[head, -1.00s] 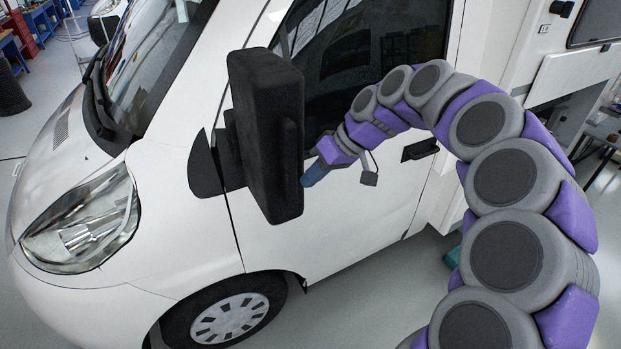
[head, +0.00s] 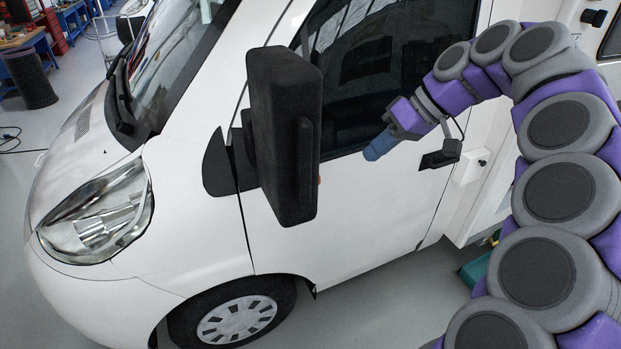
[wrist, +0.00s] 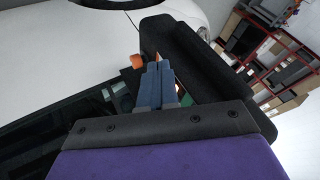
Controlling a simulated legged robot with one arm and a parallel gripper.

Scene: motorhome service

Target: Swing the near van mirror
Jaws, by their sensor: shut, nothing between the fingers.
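The near van mirror (head: 283,135) is a large black block on the side of the white van, joined by a dark arm (head: 244,150) to the front of the door. It stands out from the door. My gripper (head: 372,154) is to the right of the mirror, in front of the door, with a clear gap between them in the head view. Its blue fingers are together and empty. In the wrist view the shut fingers (wrist: 156,88) point toward the mirror (wrist: 180,60). A small orange part (wrist: 137,61) shows beside the fingertips; its attachment is hidden.
The white van door (head: 345,215) with its dark window (head: 390,60) lies behind my gripper. A black door handle (head: 437,160) is close to my wrist. Shelves with boxes (wrist: 275,50) stand in the background. Open floor (head: 400,305) shows beside the van.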

